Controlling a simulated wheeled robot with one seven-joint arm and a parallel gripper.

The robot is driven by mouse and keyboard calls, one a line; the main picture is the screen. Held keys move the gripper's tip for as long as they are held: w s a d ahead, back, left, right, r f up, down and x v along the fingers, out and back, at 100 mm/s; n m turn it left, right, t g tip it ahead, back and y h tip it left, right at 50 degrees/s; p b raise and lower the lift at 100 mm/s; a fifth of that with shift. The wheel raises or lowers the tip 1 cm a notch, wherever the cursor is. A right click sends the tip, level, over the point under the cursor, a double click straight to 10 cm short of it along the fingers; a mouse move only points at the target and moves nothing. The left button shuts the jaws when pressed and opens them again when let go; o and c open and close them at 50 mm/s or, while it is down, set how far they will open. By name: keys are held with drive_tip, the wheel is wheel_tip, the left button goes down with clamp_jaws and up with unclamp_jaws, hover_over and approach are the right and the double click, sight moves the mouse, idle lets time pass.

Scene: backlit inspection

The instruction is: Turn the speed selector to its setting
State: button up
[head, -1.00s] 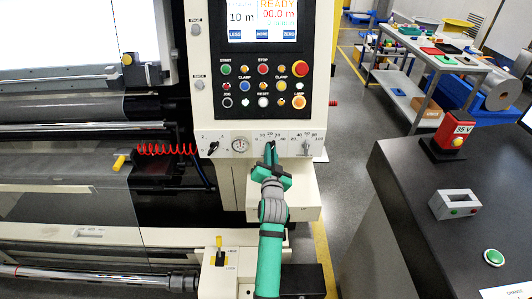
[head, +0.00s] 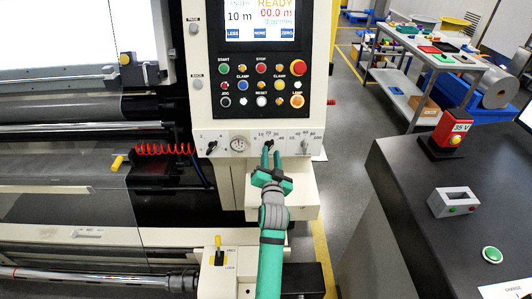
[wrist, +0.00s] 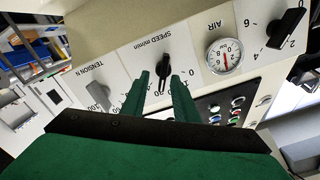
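The speed selector (head: 268,146) is a black knob on the white control strip, with a scale around it. In the wrist view the selector (wrist: 163,72) sits under the lettering "SPEED m/min", its long handle roughly upright in the picture. My gripper (head: 271,154) is in front of it, with two green fingers spread apart. In the wrist view my gripper (wrist: 160,78) has one fingertip on each side of the knob, with gaps visible. Whether the tips reach past the knob's front is unclear. The exact scale value is too small to read.
The tension knob (head: 305,147) is close on the right. The air gauge (head: 238,144) and a further black knob (head: 211,147) are to the left. Buttons (head: 262,85) and a screen (head: 261,18) are above. A cream box (head: 300,198) projects below.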

drive_tip(key=s+a, duration=0.2)
drive_tip(key=s, duration=0.6)
drive_tip(key=shift+s, duration=0.2)
drive_tip(key=shift+d, duration=0.1)
